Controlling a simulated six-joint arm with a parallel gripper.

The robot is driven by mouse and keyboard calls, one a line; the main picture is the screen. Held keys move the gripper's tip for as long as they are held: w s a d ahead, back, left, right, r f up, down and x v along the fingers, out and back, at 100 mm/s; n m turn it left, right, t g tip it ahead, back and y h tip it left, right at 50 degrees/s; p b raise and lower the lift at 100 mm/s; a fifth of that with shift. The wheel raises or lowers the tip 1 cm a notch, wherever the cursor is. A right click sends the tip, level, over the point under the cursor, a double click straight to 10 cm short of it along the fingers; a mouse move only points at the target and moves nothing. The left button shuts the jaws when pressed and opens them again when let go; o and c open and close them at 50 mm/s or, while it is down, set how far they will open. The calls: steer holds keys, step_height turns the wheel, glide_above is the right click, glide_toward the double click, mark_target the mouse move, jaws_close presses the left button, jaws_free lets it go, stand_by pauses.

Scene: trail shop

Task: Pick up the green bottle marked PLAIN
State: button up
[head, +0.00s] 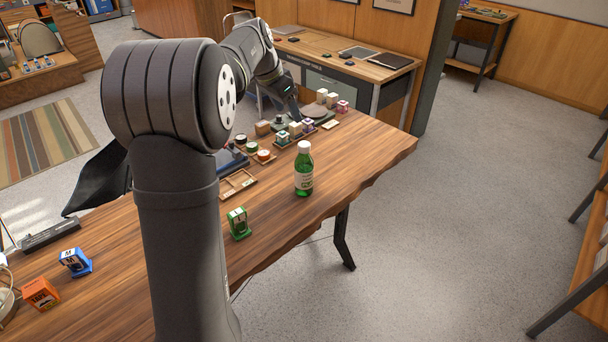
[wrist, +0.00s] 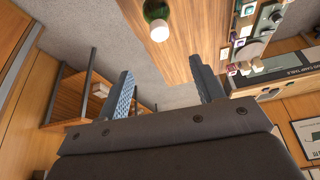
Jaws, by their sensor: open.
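A green bottle (head: 304,171) with a white cap and a white label stands upright on the wooden table (head: 345,165), near its right edge. The label's print is too small to read. In the wrist view the bottle (wrist: 156,12) shows at the top edge, cap toward me, its far part cut off by the frame. My gripper (wrist: 166,90) is open with nothing between its fingers. It is apart from the bottle. In the head view my arm reaches over the far part of the table, and its fingers are hard to make out.
A shallow wooden tray (head: 237,185) and a green block-like item (head: 238,223) stand near the bottle. Several small boxes and discs crowd the table's far end. An orange box (head: 40,293) and a blue one (head: 75,262) sit at the near left. The table right of the bottle is clear.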

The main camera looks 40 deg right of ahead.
mark_target(304, 144)
steer(key=x, duration=1.2)
steer(key=shift+f, duration=0.2)
steer(key=shift+x, duration=2.65)
steer(key=shift+d+r, duration=0.1)
jaws_close()
